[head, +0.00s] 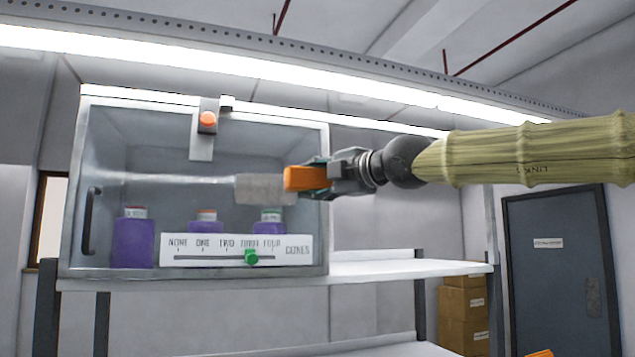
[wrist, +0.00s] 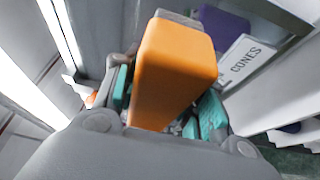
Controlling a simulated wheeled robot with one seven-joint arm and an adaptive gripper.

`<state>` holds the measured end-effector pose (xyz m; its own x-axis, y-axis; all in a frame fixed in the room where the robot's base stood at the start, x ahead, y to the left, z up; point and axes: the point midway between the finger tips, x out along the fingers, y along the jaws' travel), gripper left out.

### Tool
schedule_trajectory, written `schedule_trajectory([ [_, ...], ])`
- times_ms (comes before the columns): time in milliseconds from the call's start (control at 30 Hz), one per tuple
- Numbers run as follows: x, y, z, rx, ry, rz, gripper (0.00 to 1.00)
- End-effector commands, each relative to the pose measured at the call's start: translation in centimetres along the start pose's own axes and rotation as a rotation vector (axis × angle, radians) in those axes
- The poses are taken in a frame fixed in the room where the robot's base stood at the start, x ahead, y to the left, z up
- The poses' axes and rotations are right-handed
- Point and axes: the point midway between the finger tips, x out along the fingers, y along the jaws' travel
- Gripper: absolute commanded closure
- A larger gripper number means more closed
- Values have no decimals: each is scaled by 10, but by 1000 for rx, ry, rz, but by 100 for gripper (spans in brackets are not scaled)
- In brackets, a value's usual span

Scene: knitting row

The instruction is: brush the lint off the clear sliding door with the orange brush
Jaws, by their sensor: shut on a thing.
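My gripper (head: 322,178) is shut on the orange handle of the brush (head: 303,178), at the right edge of the cabinet. The brush's grey head (head: 265,189) points left, in front of the clear sliding door (head: 150,150). I cannot tell whether it touches the door. A pale, fuzzy streak (head: 165,178) runs across the door, from near the black handle (head: 88,222) to the brush head. In the wrist view the orange handle (wrist: 172,70) sits between the teal finger pads; the brush head is mostly hidden behind it.
A bracket with an orange button (head: 208,122) hangs at the top. White shelf space (head: 400,268) to the right is clear.

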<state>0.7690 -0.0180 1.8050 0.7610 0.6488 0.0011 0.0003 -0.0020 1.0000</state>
Motion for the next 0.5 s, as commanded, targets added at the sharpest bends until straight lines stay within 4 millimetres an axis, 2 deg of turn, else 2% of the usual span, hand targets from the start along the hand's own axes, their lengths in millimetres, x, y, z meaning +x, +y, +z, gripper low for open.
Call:
schedule_trajectory([
  [500,38,2,13,0,3,-2,79],
])
